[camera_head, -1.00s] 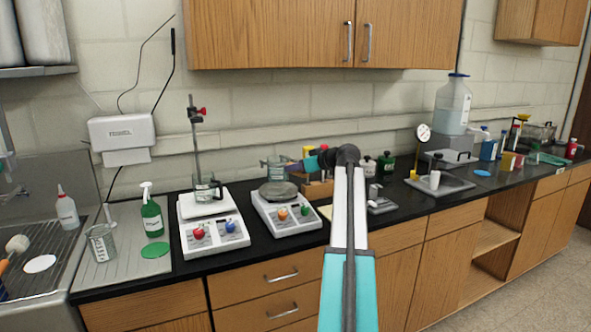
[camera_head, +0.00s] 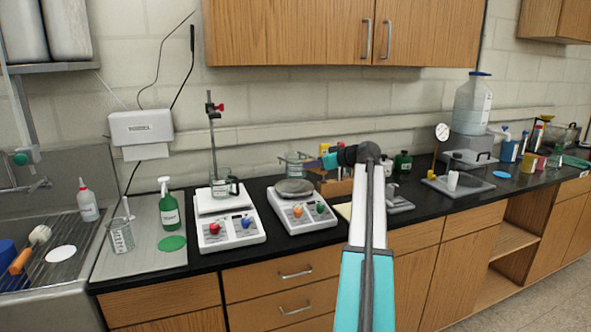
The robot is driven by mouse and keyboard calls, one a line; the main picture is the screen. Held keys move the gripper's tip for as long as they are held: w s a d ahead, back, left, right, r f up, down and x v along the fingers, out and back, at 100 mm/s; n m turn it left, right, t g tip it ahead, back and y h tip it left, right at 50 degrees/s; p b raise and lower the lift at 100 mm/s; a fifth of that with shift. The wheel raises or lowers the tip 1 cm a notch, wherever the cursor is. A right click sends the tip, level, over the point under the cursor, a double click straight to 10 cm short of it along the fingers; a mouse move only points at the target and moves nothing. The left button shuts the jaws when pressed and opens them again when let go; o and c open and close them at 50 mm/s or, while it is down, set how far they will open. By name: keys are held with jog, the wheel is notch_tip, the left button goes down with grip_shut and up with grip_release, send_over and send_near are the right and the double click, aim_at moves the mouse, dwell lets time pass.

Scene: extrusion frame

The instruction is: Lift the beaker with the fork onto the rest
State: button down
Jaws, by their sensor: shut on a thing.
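A clear glass beaker (camera_head: 293,164) is just above or behind the dark round plate of the right-hand white device (camera_head: 295,187); I cannot tell whether it touches anything below. My gripper (camera_head: 322,161), with teal parts, is right of this beaker at about its height, shut, its jaws partly hidden by my wrist. The fork is too small to make out between gripper and beaker. A second glass beaker (camera_head: 221,186) with a dark handle or clamp stands on the left-hand white device (camera_head: 228,234), beside a rod stand (camera_head: 212,140). I cannot tell which thing is the rest.
Left are a green spray bottle (camera_head: 169,208), another beaker (camera_head: 120,236) and the sink (camera_head: 45,275). Behind my arm are dark green bottles (camera_head: 403,162) and a wooden block. A gauge stand and a large jug (camera_head: 471,108) stand right. Upper cabinets (camera_head: 340,30) hang above.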

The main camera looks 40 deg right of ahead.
jog(key=s+d+b, duration=0.2)
jog(key=s+d, duration=0.5)
jog(key=s, duration=0.3)
jog(key=s+d+b, duration=0.3)
jog(key=s+d, duration=0.3)
jog(key=s, duration=0.3)
jog(key=shift+s+d, duration=0.35)
jog(key=shift+s, duration=0.05)
dwell(4.0)
jog(key=shift+f+b, duration=0.2)
jog(key=shift+b, duration=0.5)
dwell(1.0)
